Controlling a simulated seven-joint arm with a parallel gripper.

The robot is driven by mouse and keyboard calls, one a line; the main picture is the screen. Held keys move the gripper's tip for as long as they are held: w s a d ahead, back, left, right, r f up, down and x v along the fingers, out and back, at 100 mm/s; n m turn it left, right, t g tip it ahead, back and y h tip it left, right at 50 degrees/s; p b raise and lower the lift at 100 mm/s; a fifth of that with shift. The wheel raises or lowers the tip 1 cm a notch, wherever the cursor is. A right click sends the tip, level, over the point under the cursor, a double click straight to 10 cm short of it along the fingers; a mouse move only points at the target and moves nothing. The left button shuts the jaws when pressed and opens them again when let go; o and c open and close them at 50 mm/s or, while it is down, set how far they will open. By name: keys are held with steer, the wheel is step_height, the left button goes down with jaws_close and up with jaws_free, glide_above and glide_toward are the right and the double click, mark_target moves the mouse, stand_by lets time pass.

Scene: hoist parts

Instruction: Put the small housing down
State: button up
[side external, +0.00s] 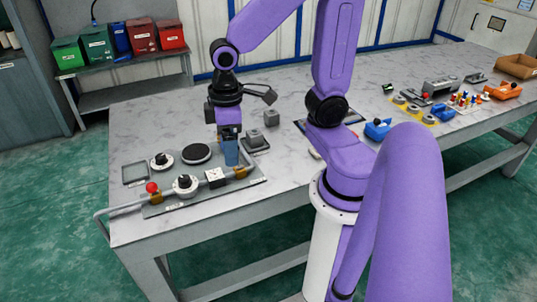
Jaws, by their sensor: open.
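My gripper (229,134) points down over the right part of the grey fixture board (215,200). It is open. A blue-grey upright part (231,154), which looks like the small housing, is directly below the fingers at the board's back right. Its top meets the fingertips in the picture, and I cannot tell whether they touch it. It looks upright, and its lower end is close to the board. Whether it rests fully on the board is too small to tell.
A grey part on a square base (255,140) and a grey block (271,118) stand close to the right. The table's back left is clear.

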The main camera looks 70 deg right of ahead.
steer(key=s+a+r+n, duration=0.1)
steer(key=s+a+n, duration=0.2)
steer(key=s+n, duration=0.3)
steer(key=s, duration=0.4)
steer(key=shift+s+r, duration=0.25)
steer(key=shift+r, duration=0.05)
stand_by(0.7)
